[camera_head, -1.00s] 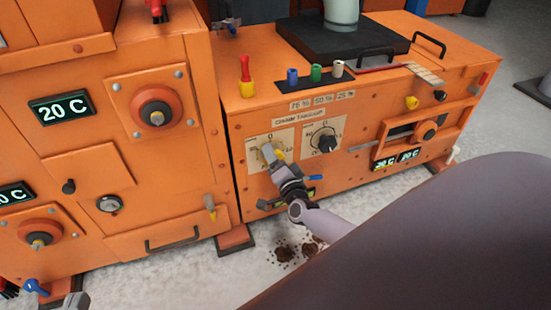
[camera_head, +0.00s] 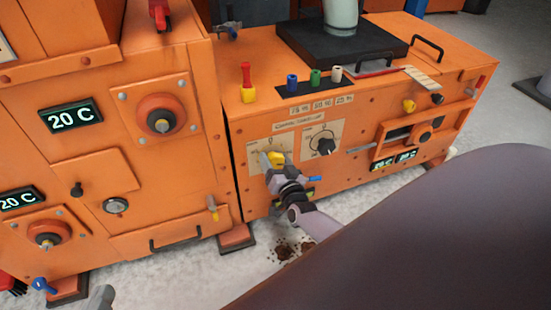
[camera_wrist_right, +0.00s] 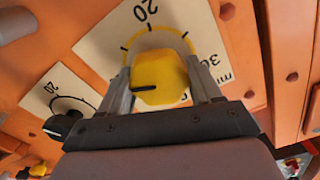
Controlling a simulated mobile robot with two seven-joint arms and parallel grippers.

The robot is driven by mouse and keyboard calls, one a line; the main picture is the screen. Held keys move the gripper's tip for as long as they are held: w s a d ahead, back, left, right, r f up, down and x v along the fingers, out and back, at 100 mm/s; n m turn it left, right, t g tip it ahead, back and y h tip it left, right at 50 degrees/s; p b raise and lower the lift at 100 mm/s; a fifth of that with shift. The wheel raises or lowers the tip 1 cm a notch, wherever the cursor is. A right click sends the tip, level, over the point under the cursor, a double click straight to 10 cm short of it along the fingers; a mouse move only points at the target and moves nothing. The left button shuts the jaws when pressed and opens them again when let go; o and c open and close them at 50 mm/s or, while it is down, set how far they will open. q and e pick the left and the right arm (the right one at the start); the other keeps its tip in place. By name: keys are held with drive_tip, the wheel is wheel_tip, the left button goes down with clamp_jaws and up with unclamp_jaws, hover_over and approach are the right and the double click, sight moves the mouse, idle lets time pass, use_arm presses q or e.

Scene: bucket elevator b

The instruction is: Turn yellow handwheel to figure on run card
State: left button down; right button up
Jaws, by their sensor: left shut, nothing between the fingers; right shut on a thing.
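The yellow handwheel (camera_head: 277,158) is on a pale dial plate (camera_head: 254,146) at the left of the low orange machine's front. It also shows in the right wrist view (camera_wrist_right: 160,80), where its dark pointer line points left in the picture. The dial there has printed marks, with 20 at the top and 30 at the right. My right gripper (camera_head: 272,164) is shut on the handwheel, one finger on each side. My left gripper (camera_head: 104,298) shows only as a grey piece at the lower left edge, shut and away from the handwheel. I cannot make out a run card.
Blue, green and white pegs (camera_head: 314,77) stand on top. A tall orange cabinet (camera_head: 90,180) with 20 C displays stands at the left. My grey arm covers the lower right.

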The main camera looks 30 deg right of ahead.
drive_tip(key=shift+n, duration=0.8)
use_arm(q)
drive_tip(key=shift+w+d+p, duration=0.1)
drive_tip(key=shift+d+p, duration=0.15)
drive_tip(key=shift+p, duration=0.05)
use_arm(e)
drive_tip(key=shift+n, duration=0.3)
drive_tip(key=o, duration=1)
drive_tip(key=shift+o, duration=0.2)
